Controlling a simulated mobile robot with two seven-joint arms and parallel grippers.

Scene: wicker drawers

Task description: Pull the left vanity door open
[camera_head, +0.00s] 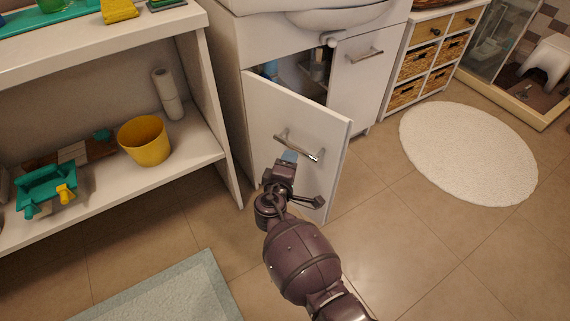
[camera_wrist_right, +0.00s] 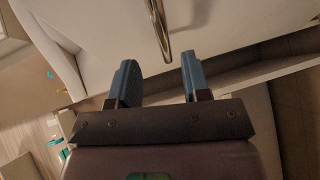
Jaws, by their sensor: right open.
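The left vanity door (camera_head: 310,125) is white and stands partly open, swung out from the cabinet at an angle. Its metal bar handle (camera_head: 298,147) is on the door's outer face; the handle also shows in the right wrist view (camera_wrist_right: 159,28). My right gripper (camera_head: 290,158) is open just in front of the door, close below the handle. In the wrist view its two blue fingers are apart, and the handle lies just beyond their tips, roughly in line with the gap. Nothing is between the fingers. My left gripper is not in view.
The right vanity door (camera_head: 356,75) is closed. An open white shelf (camera_head: 190,155) with a yellow bucket (camera_head: 145,140) stands left of the vanity. A wicker drawer unit (camera_head: 427,55) and a round white rug (camera_head: 468,152) are to the right.

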